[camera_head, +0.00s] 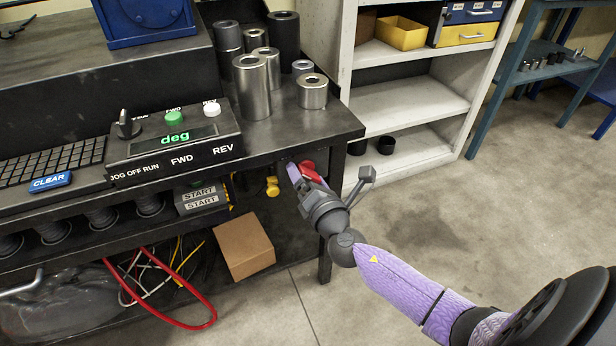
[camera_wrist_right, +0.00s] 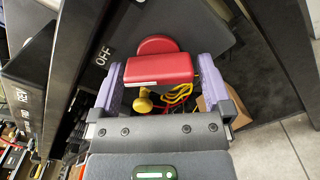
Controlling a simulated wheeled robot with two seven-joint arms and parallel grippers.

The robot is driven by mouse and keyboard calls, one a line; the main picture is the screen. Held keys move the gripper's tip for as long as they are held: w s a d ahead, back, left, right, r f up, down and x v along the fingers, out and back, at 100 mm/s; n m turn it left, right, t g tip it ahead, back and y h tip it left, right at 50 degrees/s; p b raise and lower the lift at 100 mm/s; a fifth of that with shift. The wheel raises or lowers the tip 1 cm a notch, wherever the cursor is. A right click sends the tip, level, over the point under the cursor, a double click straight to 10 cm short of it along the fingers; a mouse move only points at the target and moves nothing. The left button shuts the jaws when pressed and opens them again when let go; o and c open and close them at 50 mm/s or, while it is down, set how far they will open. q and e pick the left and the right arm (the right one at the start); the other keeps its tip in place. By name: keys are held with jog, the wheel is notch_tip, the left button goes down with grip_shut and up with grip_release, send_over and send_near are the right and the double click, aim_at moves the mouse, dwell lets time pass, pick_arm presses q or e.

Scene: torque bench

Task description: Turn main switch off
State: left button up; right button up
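The main switch has a red handle, which shows at the front right corner of the bench in the head view (camera_head: 310,171) and large in the right wrist view (camera_wrist_right: 158,68). A rounded red part is behind the handle, and an OFF label (camera_wrist_right: 102,56) is on the dark panel beside it. My right gripper (camera_head: 300,176) is at the switch. In the right wrist view its purple fingers (camera_wrist_right: 160,75) are spread on either side of the handle, with what look like thin gaps. Firm contact cannot be seen. My left gripper is not in view.
A control box (camera_head: 172,138) with a knob and green and white buttons sits on the bench. Metal cylinders (camera_head: 252,86) stand behind it. A cardboard box (camera_head: 243,246) and a red cable (camera_head: 190,318) are below. White shelves (camera_head: 415,100) stand behind; floor at right is clear.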

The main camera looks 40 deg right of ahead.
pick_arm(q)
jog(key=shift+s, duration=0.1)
pick_arm(e)
jog(key=shift+s, duration=0.1)
pick_arm(q)
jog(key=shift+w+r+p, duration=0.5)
jog(key=shift+p, duration=0.15)
pick_arm(e)
jog(key=v, duration=0.9)
jog(key=shift+s+a, duration=0.15)
jog(key=shift+s, duration=0.15)
